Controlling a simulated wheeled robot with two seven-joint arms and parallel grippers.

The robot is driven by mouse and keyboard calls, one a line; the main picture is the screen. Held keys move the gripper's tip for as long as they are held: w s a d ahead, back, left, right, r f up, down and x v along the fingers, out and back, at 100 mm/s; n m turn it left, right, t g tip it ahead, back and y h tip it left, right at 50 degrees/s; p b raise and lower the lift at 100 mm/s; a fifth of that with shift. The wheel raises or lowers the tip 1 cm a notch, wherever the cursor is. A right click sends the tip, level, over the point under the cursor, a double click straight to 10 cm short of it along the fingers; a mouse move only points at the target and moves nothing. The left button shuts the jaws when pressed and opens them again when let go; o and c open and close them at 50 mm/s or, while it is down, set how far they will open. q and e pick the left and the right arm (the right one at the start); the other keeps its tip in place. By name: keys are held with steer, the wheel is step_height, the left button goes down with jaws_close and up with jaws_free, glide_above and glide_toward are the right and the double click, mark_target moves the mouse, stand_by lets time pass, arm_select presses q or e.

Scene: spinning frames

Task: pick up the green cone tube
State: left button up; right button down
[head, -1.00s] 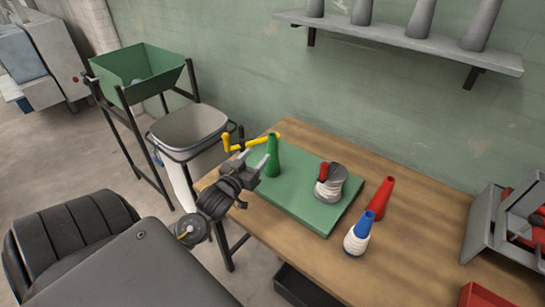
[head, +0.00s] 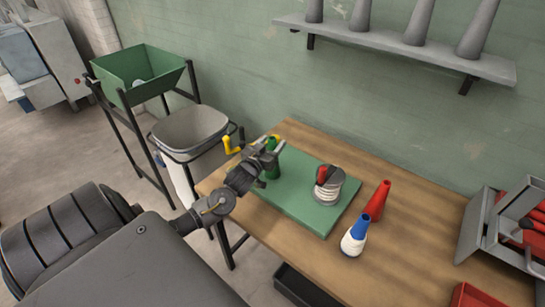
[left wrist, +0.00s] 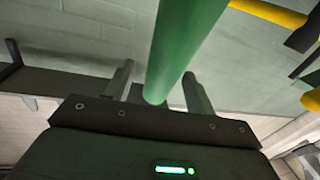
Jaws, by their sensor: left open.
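The green cone tube (head: 272,164) stands upright on the left part of the green mat on the table. My left gripper (head: 268,148) is at the upper part of the tube, with a finger showing on either side of it. In the left wrist view the green cone tube (left wrist: 182,45) reaches down between the two open fingers (left wrist: 158,88), with a gap visible on both sides. My right gripper is not in view.
A yellow-handled crank (head: 232,145) is close behind my gripper. A bin (head: 190,130) stands left.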

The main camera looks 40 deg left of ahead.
arm_select(q)
steer(key=shift+w, duration=0.25)
jaws_close()
stand_by(0.3)
